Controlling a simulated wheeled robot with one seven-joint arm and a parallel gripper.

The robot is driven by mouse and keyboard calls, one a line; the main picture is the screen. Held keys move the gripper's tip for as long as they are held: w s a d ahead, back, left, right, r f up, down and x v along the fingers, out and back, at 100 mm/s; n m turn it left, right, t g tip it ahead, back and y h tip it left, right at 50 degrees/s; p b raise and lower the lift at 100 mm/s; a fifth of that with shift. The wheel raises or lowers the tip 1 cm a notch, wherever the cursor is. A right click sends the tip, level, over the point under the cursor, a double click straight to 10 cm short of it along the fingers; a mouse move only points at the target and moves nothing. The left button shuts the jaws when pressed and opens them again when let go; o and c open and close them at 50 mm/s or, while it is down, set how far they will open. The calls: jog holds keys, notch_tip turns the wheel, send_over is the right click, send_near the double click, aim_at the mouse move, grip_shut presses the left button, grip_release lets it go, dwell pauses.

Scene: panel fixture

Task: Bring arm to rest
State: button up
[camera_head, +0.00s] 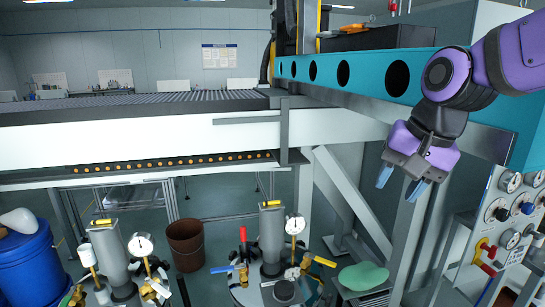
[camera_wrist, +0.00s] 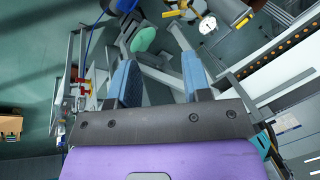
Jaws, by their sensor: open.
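My gripper (camera_head: 400,183) is at the right of the head view, at the end of my purple and dark grey arm. Its two blue fingers point down and stand apart, with nothing between them. In the wrist view my gripper (camera_wrist: 158,82) also shows open and empty, with its fingers clear of every surface. In the head view it hangs in front of the teal beam (camera_head: 375,77) and the grey frame, left of the gauge panel (camera_head: 510,215).
A panel with gauges and a red valve handle (camera_head: 487,250) stands at the lower right. Pressure tanks with gauges (camera_head: 270,240), a brown bucket (camera_head: 186,245) and a blue barrel (camera_head: 30,265) stand below the white machine bed (camera_head: 150,140). A green pad (camera_head: 363,276) lies low near the frame.

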jog(key=s+d+n+t+h, duration=0.2)
jog(key=s+d+n, duration=0.2)
jog(key=s+d, duration=0.5)
jog(key=s, duration=0.3)
jog(key=shift+s+d+r+n, duration=0.2)
jog(key=shift+s+r+n, duration=0.1)
jog(key=shift+n, duration=0.1)
